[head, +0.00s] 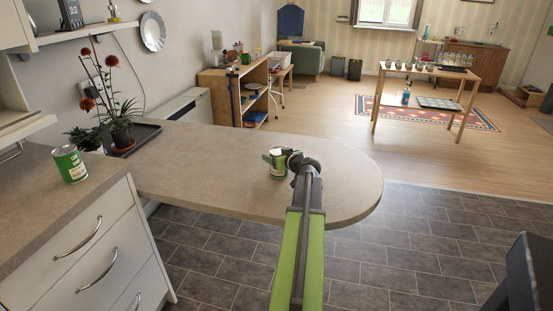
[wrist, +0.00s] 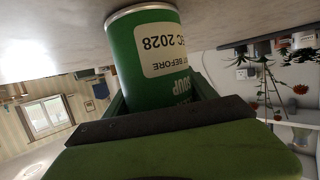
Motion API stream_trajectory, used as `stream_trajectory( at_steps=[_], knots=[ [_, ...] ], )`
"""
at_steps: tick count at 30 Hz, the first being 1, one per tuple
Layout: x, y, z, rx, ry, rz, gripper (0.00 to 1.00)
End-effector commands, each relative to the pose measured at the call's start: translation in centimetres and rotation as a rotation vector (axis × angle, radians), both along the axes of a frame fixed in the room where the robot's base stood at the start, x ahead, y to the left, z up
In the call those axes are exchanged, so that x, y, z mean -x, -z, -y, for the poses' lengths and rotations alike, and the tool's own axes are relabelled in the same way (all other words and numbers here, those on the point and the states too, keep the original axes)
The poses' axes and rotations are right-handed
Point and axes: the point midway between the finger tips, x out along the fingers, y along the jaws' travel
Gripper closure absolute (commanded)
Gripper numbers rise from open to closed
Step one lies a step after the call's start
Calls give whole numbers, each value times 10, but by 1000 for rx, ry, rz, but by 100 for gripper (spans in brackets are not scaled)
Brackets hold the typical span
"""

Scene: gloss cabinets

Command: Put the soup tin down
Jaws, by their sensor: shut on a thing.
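A green soup tin with a pale label (head: 279,171) is held in my gripper (head: 280,157) over the rounded end of the beige counter (head: 215,150). In the wrist view, which is upside down, the green tin (wrist: 150,60) sits between the jaws, with its metal-rimmed end against or very close to the counter surface. It looks upright. I cannot tell whether it touches the counter. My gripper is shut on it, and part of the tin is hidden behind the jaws. A similar green tin (head: 70,163) stands on the left counter.
A potted red-flowered plant (head: 122,130) stands on a dark tray (head: 145,136) at the counter's left end. The counter around the held tin is clear. Its rounded edge is to the right, above a dark tiled floor (head: 410,250). White drawers (head: 95,250) are at the left.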

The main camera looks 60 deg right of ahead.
Motion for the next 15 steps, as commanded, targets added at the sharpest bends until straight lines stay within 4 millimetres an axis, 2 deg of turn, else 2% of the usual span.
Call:
stream_trajectory(
  at_steps=[9,15],
  knots=[
    [0,-47,0,0,0,1,100],
    [44,-72,8,0,4,1,100]
  ],
)
